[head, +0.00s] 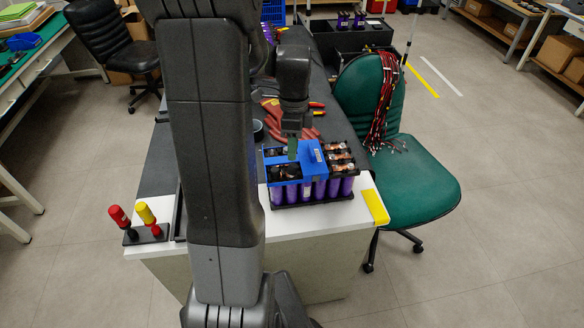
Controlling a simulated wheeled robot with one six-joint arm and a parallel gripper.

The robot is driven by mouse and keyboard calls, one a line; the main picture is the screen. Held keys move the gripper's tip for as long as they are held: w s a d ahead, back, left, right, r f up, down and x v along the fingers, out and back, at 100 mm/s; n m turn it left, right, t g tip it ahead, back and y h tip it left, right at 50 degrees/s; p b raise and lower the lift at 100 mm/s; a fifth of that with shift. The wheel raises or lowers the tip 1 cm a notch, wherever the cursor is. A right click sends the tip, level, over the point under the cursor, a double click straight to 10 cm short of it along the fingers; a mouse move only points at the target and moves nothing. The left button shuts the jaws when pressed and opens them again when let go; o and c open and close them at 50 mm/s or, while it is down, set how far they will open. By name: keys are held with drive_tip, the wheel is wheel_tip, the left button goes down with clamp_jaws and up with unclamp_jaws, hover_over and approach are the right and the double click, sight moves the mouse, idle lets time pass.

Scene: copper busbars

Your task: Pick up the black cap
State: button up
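I cannot pick out the black cap for sure. A battery pack (312,190) of purple cells in a black holder stands near the front of the table, with a blue cover (313,157) over part of its top. Dark round openings show on the pack's left part. My gripper (292,150) points down just above the pack, over the blue cover's left side. Its fingertips are small and partly dark, so I cannot see whether they are open or hold anything. My arm hides the table's left middle.
A red-handled tool (120,216) and a yellow-handled tool (147,213) stand in a black holder at the front left. A green chair (405,180) with red cables stands right of the table. The white front edge is mostly clear.

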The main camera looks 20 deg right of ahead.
sight(294, 165)
drive_tip(key=shift+s+f+p, duration=0.15)
drive_tip(key=shift+s+f, duration=0.05)
drive_tip(key=shift+f, duration=1.2)
drive_tip(key=shift+s+f+p, duration=0.15)
drive_tip(key=shift+f, duration=1.2)
drive_tip(key=c, duration=0.7)
wheel_tip(294, 165, up, 9)
drive_tip(key=shift+f, duration=0.1)
drive_tip(key=shift+s+a+f+h, duration=0.15)
drive_tip(key=shift+s+a+h, duration=0.15)
drive_tip(key=shift+h, duration=0.6)
drive_tip(key=h, duration=0.1)
drive_tip(key=f, duration=0.1)
drive_tip(key=h, duration=0.1)
drive_tip(key=shift+w+a+f+h, duration=0.3)
drive_tip(key=shift+a+f, duration=0.05)
drive_tip(key=shift+f+b, duration=0.75)
drive_tip(key=shift+f, duration=1.25)
drive_tip(key=shift+r, duration=0.1)
